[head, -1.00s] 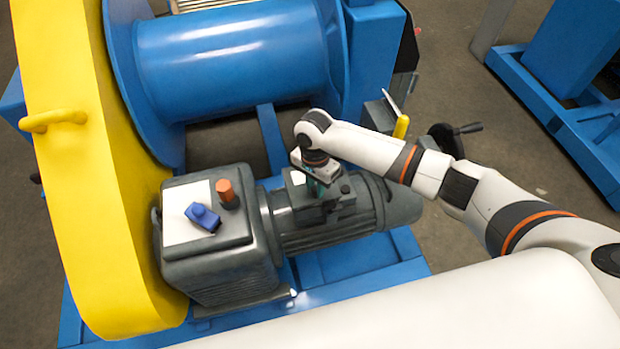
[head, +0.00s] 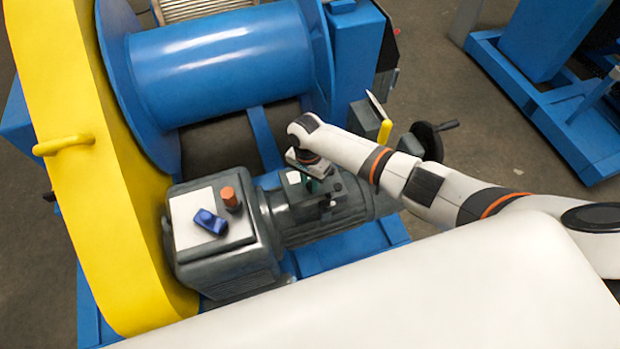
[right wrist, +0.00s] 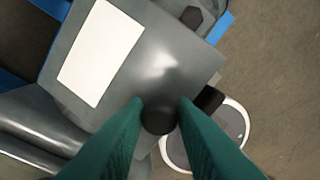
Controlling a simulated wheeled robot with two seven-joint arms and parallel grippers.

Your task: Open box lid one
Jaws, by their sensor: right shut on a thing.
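The grey terminal box with its lid (head: 293,178) is on top of the motor; a white label shows on it. In the right wrist view the lid (right wrist: 165,60) is a flat grey plate with the white label (right wrist: 93,53). A dark round knob (right wrist: 158,117) is at its lower edge. My right gripper (head: 326,194) is at the box; its green fingers (right wrist: 160,112) are shut on the knob. I cannot tell whether the lid is raised. The arm and gripper hide part of the box. My left gripper is not in view.
A grey gearbox (head: 235,255) carries a blue item (head: 209,221) and an orange cylinder (head: 230,198). A blue drum (head: 230,60) and yellow guard (head: 75,170) stand at left. A black handwheel (head: 430,140) and yellow lever (head: 385,131) are behind my arm.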

